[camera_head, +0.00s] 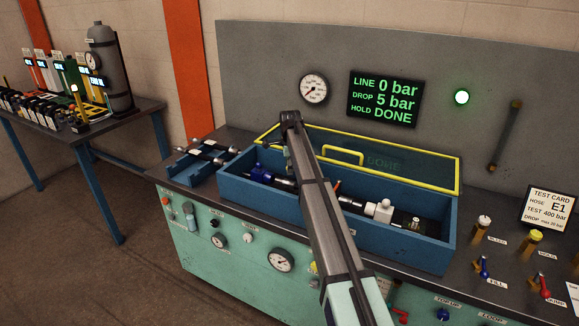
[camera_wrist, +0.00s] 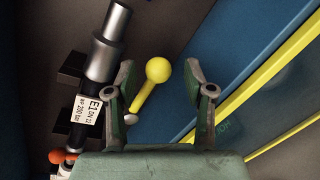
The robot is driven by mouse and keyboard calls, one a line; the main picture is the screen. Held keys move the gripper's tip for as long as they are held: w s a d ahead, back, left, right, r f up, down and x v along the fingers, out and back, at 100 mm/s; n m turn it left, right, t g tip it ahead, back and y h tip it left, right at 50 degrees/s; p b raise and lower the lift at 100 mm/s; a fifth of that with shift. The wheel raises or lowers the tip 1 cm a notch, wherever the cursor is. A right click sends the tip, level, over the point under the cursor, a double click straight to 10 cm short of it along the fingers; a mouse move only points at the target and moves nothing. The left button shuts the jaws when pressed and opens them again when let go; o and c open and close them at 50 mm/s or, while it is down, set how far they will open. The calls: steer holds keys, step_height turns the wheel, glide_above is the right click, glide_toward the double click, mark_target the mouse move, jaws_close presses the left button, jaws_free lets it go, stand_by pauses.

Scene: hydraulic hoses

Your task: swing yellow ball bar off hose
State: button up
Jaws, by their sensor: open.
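In the wrist view the yellow ball bar (camera_wrist: 146,92) slants from a small pale pivot end up to its round yellow ball. It lies to the right of the hose (camera_wrist: 105,55), a dark and grey length with a white E1 tag, and does not cross it in this picture. My gripper (camera_wrist: 158,72) is open, one finger each side of the ball, with gaps showing on both sides. I cannot tell how far the ball is below the fingertips. In the head view my arm hides the bar and most of my gripper.
The blue test box (camera_head: 405,243) has tall walls around the fittings. Its yellow-edged lid (camera_head: 425,168) stands raised behind it. The display (camera_head: 385,98) reads line 0 bar, drop 5 bar, hold done. Valve levers (camera_head: 482,267) stand at the bench's right. A blue fixture (camera_head: 195,163) lies left.

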step_height(320, 180, up, 12)
steer(key=s, duration=0.2)
steer(key=shift+s+f, duration=0.15)
